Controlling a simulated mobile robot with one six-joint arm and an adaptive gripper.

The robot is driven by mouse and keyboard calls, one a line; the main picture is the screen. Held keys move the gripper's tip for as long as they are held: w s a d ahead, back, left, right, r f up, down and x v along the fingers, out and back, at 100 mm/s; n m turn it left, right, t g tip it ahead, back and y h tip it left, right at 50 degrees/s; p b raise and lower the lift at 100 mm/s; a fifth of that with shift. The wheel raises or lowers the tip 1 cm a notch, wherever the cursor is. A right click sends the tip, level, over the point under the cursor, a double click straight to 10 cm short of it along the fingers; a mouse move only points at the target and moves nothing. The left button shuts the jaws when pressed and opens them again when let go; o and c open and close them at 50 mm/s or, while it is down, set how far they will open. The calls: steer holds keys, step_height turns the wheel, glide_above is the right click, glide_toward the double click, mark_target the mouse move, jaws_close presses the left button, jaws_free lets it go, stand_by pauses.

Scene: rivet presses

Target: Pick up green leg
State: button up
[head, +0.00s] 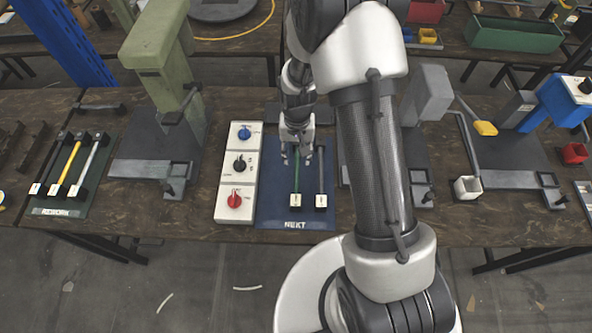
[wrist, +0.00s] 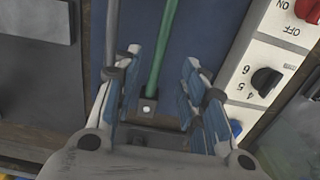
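The green leg (head: 296,180) lies on the blue mat marked NEXT (head: 268,205), with a pale labelled block at its near end. A grey leg (head: 320,178) lies parallel on its right. My gripper (head: 297,157) is over the far part of the green leg. In the wrist view, the gripper (wrist: 162,60) is open, with one finger on each side of the green leg (wrist: 163,45). I see no contact with it. The grey leg (wrist: 111,30) is outside the left finger, close to it. My arm hides part of the bench right of the mat.
A white control box (head: 238,172) with blue, black and red knobs stands directly left of the mat. A green press (head: 165,75) stands further left. The REWORK mat (head: 62,211) with several legs is at far left. More presses stand right.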

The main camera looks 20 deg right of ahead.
mark_target(297, 169)
step_height(297, 169, down, 4)
steer(key=shift+r, duration=0.25)
step_height(297, 169, down, 5)
steer(key=shift+s+f+b, duration=0.1)
steer(key=shift+b, duration=0.9)
steer(key=shift+c, duration=0.3)
jaws_close()
